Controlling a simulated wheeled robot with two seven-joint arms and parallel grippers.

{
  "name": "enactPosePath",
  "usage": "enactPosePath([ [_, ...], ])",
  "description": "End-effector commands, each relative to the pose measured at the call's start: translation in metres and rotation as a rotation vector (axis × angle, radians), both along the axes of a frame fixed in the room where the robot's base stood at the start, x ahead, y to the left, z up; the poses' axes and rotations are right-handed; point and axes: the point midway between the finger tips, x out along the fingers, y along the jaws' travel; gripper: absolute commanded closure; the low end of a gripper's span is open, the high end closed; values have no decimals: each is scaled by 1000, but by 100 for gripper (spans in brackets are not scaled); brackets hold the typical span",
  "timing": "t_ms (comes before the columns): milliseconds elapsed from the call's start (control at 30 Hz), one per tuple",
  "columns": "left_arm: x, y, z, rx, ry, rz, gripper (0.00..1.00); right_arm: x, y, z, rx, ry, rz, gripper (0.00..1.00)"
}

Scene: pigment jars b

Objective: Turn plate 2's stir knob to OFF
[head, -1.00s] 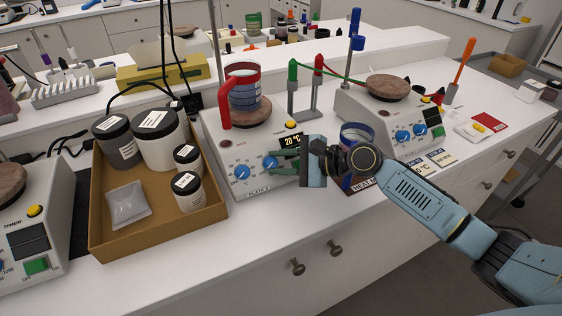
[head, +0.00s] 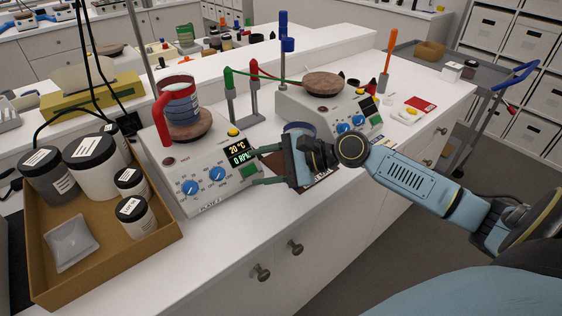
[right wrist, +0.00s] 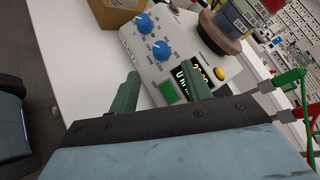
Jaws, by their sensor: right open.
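Plate 2 (head: 205,202) is a white stirrer hotplate with two blue knobs, a left knob (head: 190,188) and a right knob (head: 217,175). The knob lettering is too small to read. Its display (head: 239,152) reads 20 °C and 0 RPM. My right gripper (head: 257,166) is open and empty just right of the knobs, in front of the display side and green switch (head: 249,170). In the right wrist view its fingers (right wrist: 161,80) are spread around the green switch, with both knobs (right wrist: 160,49) beyond the fingertips, apart from them. My left gripper is not in view.
A red-handled beaker (head: 181,103) stands on plate 2's top. A brown tray (head: 150,247) of jars is close on the left. Another hotplate (head: 298,115) stands to the right. The counter front is clear.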

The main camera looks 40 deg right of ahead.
Motion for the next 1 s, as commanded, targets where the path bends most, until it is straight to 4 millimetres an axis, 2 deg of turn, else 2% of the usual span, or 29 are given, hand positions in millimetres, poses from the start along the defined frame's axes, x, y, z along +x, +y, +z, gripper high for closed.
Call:
enactPosePath([
  [100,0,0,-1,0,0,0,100,-14,-15,5,-2,3,0,51],
  [300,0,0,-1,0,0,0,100,-26,-30,12,0,2,0,51],
  [1000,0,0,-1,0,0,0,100,-30,-34,15,1,0,0,51],
])
